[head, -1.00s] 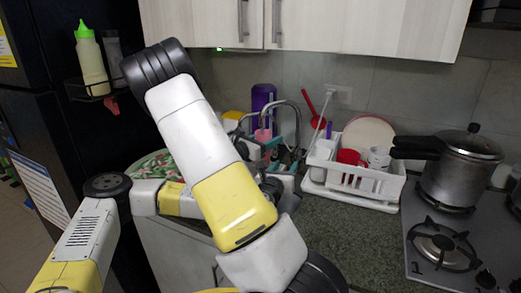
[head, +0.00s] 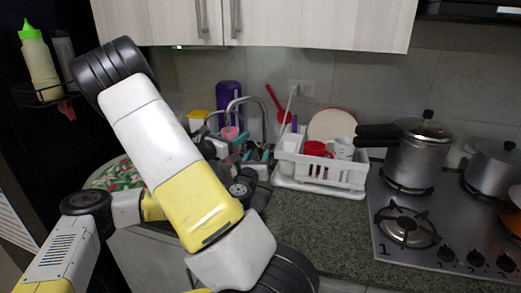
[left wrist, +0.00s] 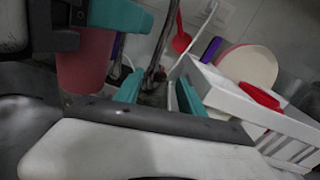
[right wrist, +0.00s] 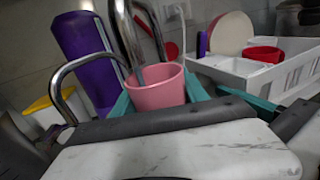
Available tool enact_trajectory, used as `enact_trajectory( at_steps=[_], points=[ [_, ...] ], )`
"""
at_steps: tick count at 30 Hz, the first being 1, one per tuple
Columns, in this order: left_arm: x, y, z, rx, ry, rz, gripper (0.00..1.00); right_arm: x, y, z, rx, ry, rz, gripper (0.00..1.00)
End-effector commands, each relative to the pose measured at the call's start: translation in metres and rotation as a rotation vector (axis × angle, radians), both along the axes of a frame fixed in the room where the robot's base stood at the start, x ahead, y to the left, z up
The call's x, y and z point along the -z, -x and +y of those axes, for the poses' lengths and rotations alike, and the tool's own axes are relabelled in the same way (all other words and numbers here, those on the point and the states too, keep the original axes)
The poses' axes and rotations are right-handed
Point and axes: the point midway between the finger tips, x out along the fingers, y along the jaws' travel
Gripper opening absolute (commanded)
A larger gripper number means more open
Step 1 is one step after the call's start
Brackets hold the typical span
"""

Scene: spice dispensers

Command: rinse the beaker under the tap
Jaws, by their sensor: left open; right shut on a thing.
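The pink beaker (head: 230,132) is held in my right gripper (head: 241,141). In the right wrist view, the beaker (right wrist: 158,92) stands roughly upright between the teal fingers (right wrist: 160,95). The metal tap (head: 247,99) arches over the sink area. In the right wrist view, the tap (right wrist: 126,35) comes down at the beaker's mouth; I cannot tell whether it is exactly centred. My left gripper (head: 254,158) is below and beside the right one. Its two teal fingers (left wrist: 160,94) are apart and empty in the left wrist view, with the tap behind. No water is visible.
A purple bottle (head: 229,99) stands behind the tap. A white dish rack (head: 345,172) with a red cup (head: 317,152) and a plate stands to the right. A pressure cooker (head: 417,155) is on the stove (head: 447,240). Bare granite counter (head: 310,222) lies in front of the rack.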

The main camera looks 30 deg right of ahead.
Motion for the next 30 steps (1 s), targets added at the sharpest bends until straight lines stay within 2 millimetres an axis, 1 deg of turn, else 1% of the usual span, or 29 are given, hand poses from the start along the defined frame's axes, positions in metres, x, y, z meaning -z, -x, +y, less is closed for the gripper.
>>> enact_trajectory(
  at_steps=[1,3,9,14,21,23,24,28,29,30],
  points=[
    [-0.001,-0.007,-0.007,-0.001,0.0,-0.001,0.47,0.0,0.0,0.0,0.0,0.001,0.0,0.11],
    [0.0,-0.015,-0.016,-0.001,0.0,-0.001,0.47,0.0,0.0,0.0,0.0,0.001,0.0,0.11],
    [0.0,-0.031,-0.032,0.0,0.0,0.0,0.47,0.0,0.0,0.0,0.0,0.001,0.0,0.11],
    [0.0,-0.036,-0.036,0.0,0.0,0.001,0.47,0.0,0.0,0.0,0.0,0.001,0.0,0.11],
    [0.0,-0.036,-0.036,0.0,0.0,0.001,0.47,0.0,0.0,0.0,0.0,0.001,0.0,0.11],
    [0.0,-0.036,-0.036,0.0,0.0,0.001,0.37,0.0,0.0,0.0,0.0,0.001,0.0,0.11],
    [0.0,-0.036,-0.036,0.0,0.0,0.001,0.29,0.0,0.0,0.0,0.0,0.001,0.0,0.11],
    [0.0,-0.036,-0.036,0.0,0.0,0.001,0.04,0.0,0.0,0.0,0.0,0.001,0.0,0.11],
    [0.0,-0.036,-0.036,0.0,0.0,0.001,0.0,0.0,0.0,0.0,0.0,0.001,0.0,0.11],
    [0.0,-0.036,-0.036,0.0,0.0,0.001,0.0,0.0,0.0,0.0,0.0,0.001,0.0,0.11]
  ],
)
